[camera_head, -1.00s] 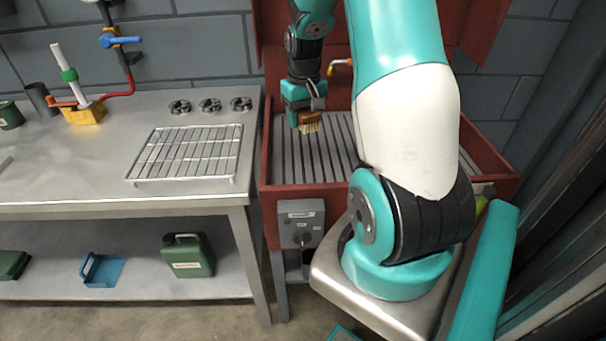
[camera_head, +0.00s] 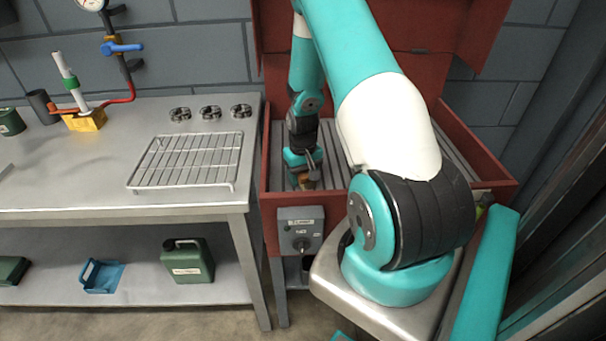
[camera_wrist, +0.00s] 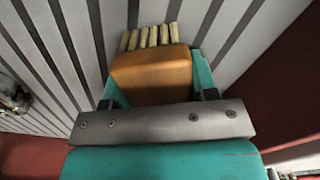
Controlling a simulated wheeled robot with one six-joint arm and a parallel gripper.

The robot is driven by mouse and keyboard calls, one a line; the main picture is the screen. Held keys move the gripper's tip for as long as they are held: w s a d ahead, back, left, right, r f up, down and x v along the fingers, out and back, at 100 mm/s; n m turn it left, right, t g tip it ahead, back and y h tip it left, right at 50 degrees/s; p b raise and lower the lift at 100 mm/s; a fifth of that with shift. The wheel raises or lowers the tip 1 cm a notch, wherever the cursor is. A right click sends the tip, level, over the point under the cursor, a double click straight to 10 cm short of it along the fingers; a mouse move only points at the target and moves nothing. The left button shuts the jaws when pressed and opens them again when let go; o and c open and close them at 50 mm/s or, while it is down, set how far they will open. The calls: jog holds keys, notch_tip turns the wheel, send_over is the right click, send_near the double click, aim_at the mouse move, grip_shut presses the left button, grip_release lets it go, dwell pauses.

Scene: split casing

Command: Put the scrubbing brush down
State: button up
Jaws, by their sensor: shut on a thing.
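The scrubbing brush (camera_wrist: 152,75) has an orange-brown wooden block and pale bristle tufts. In the wrist view it sits between the teal fingers of my gripper (camera_wrist: 155,88), which is shut on it. In the head view my gripper (camera_head: 305,180) is low inside the red basin (camera_head: 268,150), near its front left wall. Only a small part of the brush (camera_head: 307,184) shows there. The grey slatted floor of the basin (camera_head: 350,140) lies just below. I cannot tell whether the bristles touch the slats.
A steel bench (camera_head: 90,190) stands left of the basin with a wire rack (camera_head: 190,160) and several round metal fittings near the back. A grey switch box (camera_head: 300,230) is on the basin's front. Slats right of the gripper look clear.

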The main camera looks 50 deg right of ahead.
jog(key=shift+f, duration=0.3)
jog(key=o, duration=1)
jog(key=shift+s, duration=0.1)
jog(key=shift+c, duration=0.2)
jog(key=shift+a, duration=0.1)
jog(key=shift+a, duration=0.1)
